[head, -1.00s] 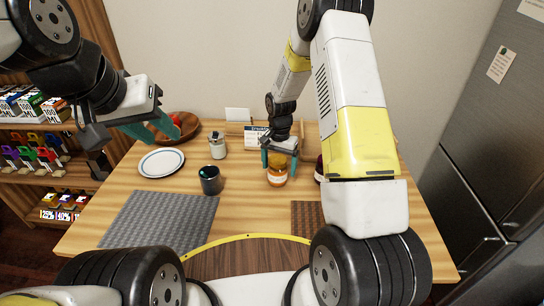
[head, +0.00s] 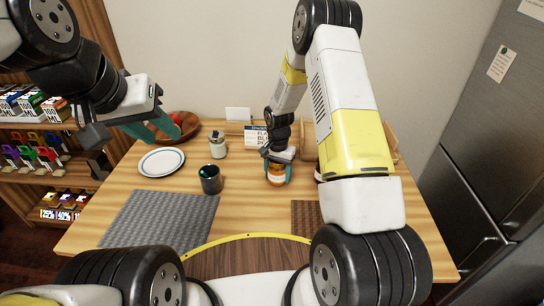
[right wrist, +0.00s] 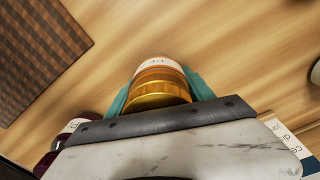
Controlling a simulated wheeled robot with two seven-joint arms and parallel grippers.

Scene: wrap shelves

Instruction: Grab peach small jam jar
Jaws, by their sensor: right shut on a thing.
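The peach small jam jar (head: 277,175) stands upright on the wooden table, orange with a white label. In the right wrist view its gold lid and orange body (right wrist: 158,88) sit between the teal fingers. My right gripper (head: 278,172) comes down from above and is shut on the jar, one finger on each side. The right wrist view shows the same gripper (right wrist: 160,95) with its fingers against the jar. My left gripper (head: 158,130) is at the left near the wooden bowl, its teal fingers apart and empty.
A dark cup (head: 210,180), a glass shaker (head: 217,146) and a white plate (head: 161,162) stand left of the jar. A dark red jar (right wrist: 48,165) is close beside the right gripper. A brown woven mat (head: 305,214) lies in front, a grey mat (head: 160,222) to the left.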

